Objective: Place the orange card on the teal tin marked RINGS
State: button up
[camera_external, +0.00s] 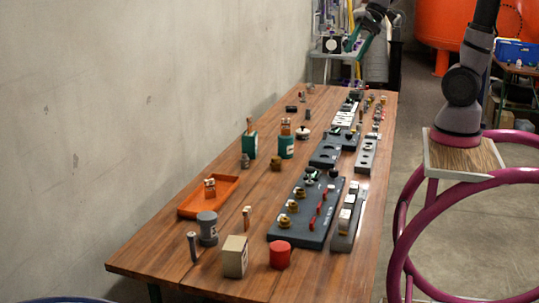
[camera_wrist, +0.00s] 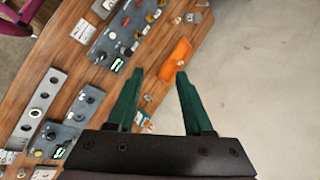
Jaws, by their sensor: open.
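Two teal tins stand on the far left half of the table in the external view: a square one (camera_external: 249,146) and a round one (camera_external: 286,147). I cannot read RINGS on either. Small upright orange-brown pieces show at the top of both tins; I cannot tell whether one is the orange card. My gripper (camera_external: 349,44) is high beyond the far end of the table. In the wrist view my gripper (camera_wrist: 160,72) is open, with nothing between its teal fingers. A small teal and white thing, partly hidden, shows low between the fingers.
An orange tray (camera_external: 184,208) holds small white and orange pieces; it also shows in the wrist view (camera_wrist: 178,56). Dark panels (camera_external: 291,232) with knobs line the table's right side. A grey jar (camera_external: 208,229), beige box (camera_external: 235,258) and red cylinder (camera_external: 280,255) stand in front.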

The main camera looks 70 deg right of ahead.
jog(key=s+r+n+t+h, duration=0.2)
jog(key=s+r+n, duration=0.3)
jog(key=s, duration=0.5)
jog(key=shift+d+n+t+h, duration=0.15)
jog(key=shift+n+t+h, duration=0.25)
jog(key=shift+n+h, duration=0.25)
